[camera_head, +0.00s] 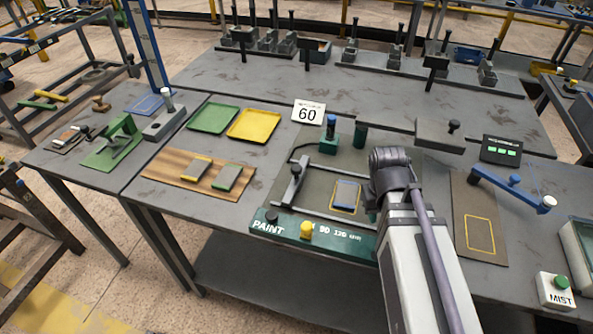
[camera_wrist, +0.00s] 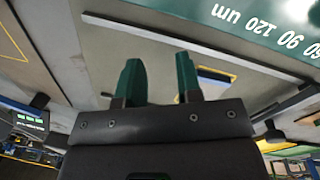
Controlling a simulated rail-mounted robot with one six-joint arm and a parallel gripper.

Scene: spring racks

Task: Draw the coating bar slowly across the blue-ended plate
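The blue-ended plate (camera_head: 345,193) lies flat inside a yellow outline on the bed of the green PAINT station (camera_head: 310,236). The coating bar (camera_head: 291,187), dark with an upright knob, stands across the left end of the station's rails, left of the plate and apart from it. My gripper (camera_head: 371,212) is just right of the plate, mostly hidden behind my wrist in the head view. In the wrist view its two green fingers (camera_wrist: 158,80) are apart with nothing between them. Part of the yellow outline (camera_wrist: 215,73) shows beside one finger there.
A green blue-topped dispenser (camera_head: 329,142) and a 60 sign (camera_head: 309,112) are behind. A wooden board (camera_head: 170,170) with two plates lies left. A blue-handled lever (camera_head: 512,184) is right.

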